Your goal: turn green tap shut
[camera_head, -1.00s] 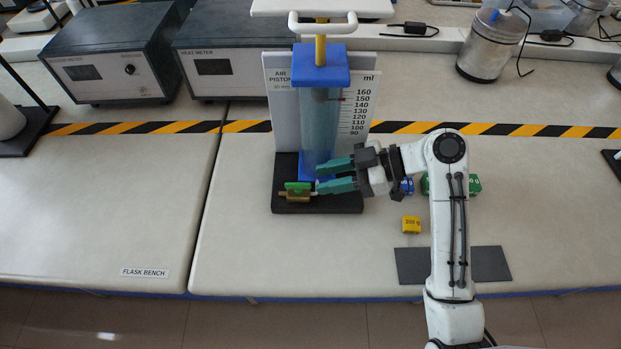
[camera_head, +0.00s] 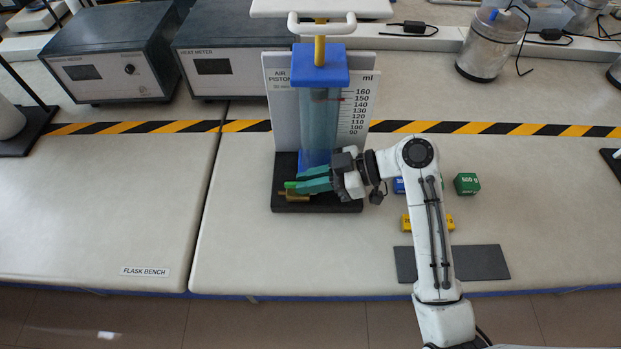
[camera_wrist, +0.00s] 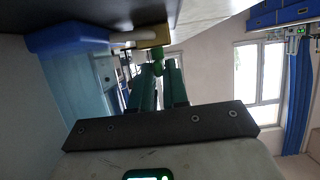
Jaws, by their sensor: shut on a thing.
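The green tap (camera_head: 289,185) sits on a brass valve body (camera_head: 292,197) at the front left of a black base, at the foot of the clear piston cylinder (camera_head: 319,125). My gripper (camera_head: 301,183) has its teal fingers close together on the green tap handle, covering most of it. Only the handle's left end shows in the head view. In the wrist view the green tap (camera_wrist: 158,58) shows at the fingertips, with the fingers on either side of it. The tap's exact turn angle is hard to tell.
The blue piston top (camera_head: 320,65) and scale board (camera_head: 357,105) stand behind my gripper. To the right are a blue weight (camera_head: 398,186), a green weight (camera_head: 467,185), yellow weights (camera_head: 450,222) and a dark mat (camera_head: 480,262). The bench left of the base is clear.

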